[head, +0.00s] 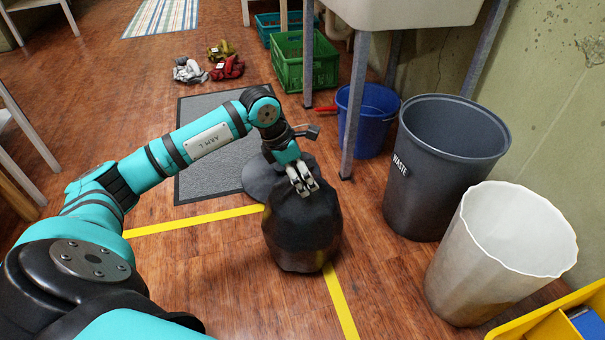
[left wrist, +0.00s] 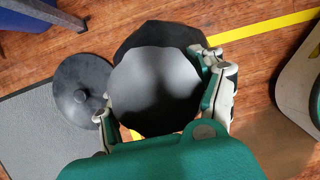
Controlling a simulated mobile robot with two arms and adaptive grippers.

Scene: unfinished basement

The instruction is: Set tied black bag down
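The tied black bag (head: 302,240) is upright over the corner of the yellow floor tape. My left gripper (head: 302,182) reaches down to its top from the left. In the left wrist view, the fingers of the gripper (left wrist: 165,103) lie on either side of the rounded grey top of the bag (left wrist: 155,90) and appear to touch it. The darker, wider body of the bag shows beyond that top. I cannot tell whether its underside rests on the floor or hangs just above it. My right gripper is in neither view.
A dark grey waste bin (head: 430,190), a white bin (head: 480,270) and a blue bucket (head: 368,130) stand to the right. A round grey lid (left wrist: 82,92) lies by the grey mat (head: 205,140). Yellow tape (head: 195,222) marks the floor.

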